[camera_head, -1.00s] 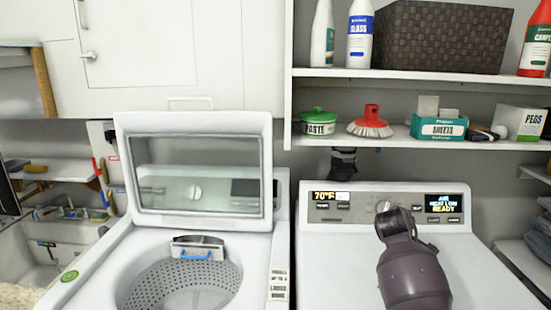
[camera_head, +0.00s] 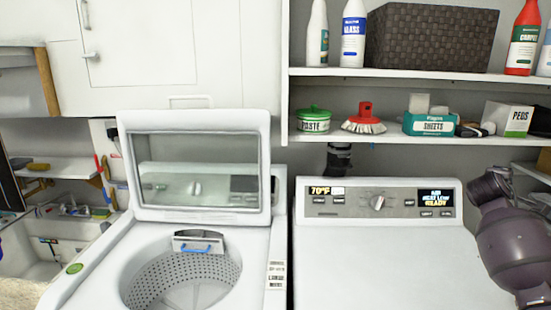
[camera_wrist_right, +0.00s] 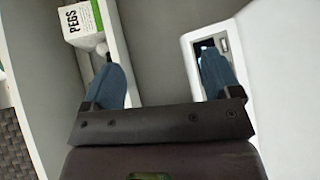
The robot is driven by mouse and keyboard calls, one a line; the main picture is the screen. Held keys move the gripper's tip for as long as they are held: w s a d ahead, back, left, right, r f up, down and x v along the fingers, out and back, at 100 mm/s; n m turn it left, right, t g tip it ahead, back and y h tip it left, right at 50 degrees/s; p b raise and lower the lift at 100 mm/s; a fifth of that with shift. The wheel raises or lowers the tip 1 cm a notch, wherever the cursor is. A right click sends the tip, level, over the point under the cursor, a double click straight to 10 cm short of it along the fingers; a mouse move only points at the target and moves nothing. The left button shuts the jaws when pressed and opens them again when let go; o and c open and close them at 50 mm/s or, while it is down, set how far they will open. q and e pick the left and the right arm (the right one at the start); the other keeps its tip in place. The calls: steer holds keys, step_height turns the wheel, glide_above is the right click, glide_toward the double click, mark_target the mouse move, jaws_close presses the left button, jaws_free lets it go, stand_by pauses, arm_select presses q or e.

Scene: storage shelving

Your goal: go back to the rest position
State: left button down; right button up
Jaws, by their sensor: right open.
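My right arm shows at the right edge of the head view, beside the dryer (camera_head: 400,265); its gripper is outside that view. In the right wrist view my right gripper (camera_wrist_right: 165,75) has its two blue fingers spread wide apart, with nothing between them. Behind the fingers are a pale wall and part of a white surface with a dark panel. My left gripper is not in view.
An open-lidded washer (camera_head: 90,285) stands left of the dryer. A shelf (camera_head: 400,142) above holds a red brush (camera_head: 364,120), a green-lidded tub (camera_head: 313,121), a sheets box (camera_head: 430,124) and a pegs box (camera_head: 507,119). The dryer top is clear.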

steer(key=s+d+r+m+g+h, duration=0.1)
steer(key=s+d+r+h, duration=0.2)
steer(key=s+d+r, duration=0.35)
steer(key=s+d+r+g+h, duration=0.1)
steer(key=s+d+r+h, duration=0.15)
steer(key=d+r, duration=0.7)
steer(key=s+a+f+n+t+y, duration=0.2)
steer(key=a+f+y, duration=0.15)
steer(key=f, duration=0.65)
steer(key=s+a+f+n+t+y, duration=0.15)
steer(key=a+f, duration=0.25)
steer(key=f, duration=0.5)
steer(key=s+a+f+n+t+y, duration=0.1)
steer(key=s+a+f+t+y, duration=0.2)
steer(key=f, duration=0.7)
steer(key=s+a+f+m+g+y, duration=0.15)
steer(key=s+a+f+y, duration=0.25)
steer(key=s+a+f, duration=0.55)
steer(key=s+a+f+g+y, duration=0.2)
steer(key=s+a+f+y, duration=0.35)
steer(key=s+f, duration=0.6)
steer(key=a+f+m, duration=0.2)
steer(key=a+m, duration=0.2)
steer(key=a, duration=0.7)
steer(key=s+a+f+m+t+b, duration=0.1)
steer(key=a+f+m, duration=0.2)
steer(key=a, duration=0.8)
steer(key=shift+s+m, duration=0.3)
steer(key=shift+m, duration=0.9)
